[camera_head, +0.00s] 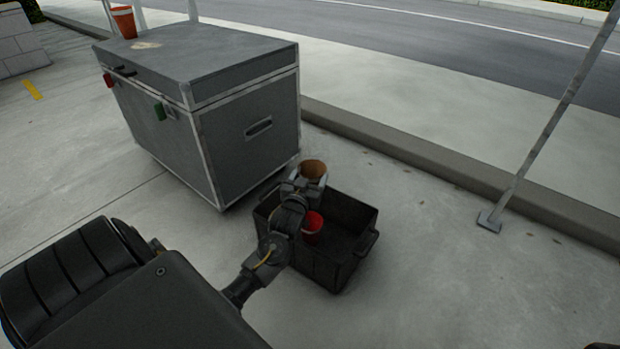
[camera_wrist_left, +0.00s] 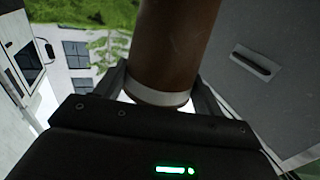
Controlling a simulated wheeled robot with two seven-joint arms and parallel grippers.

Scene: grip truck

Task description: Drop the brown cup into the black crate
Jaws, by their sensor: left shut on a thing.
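The brown cup (camera_head: 313,169) is held by my left gripper (camera_head: 305,184) above the far left part of the black crate (camera_head: 330,270). In the left wrist view the brown cup (camera_wrist_left: 175,50) stands between the two fingers of my left gripper (camera_wrist_left: 160,90), with a pale band at its near end. My left gripper is shut on it. The crate sits on the pavement, and a red cup (camera_head: 312,222) shows inside it, partly hidden by my left wrist.
A large grey case (camera_head: 220,100) stands just behind and left of the crate. An orange and white cup-like object (camera_head: 124,22) is on its top. A metal pole (camera_head: 545,125) with a foot plate stands at the right, near the kerb (camera_head: 430,160). Pavement right of the crate is clear.

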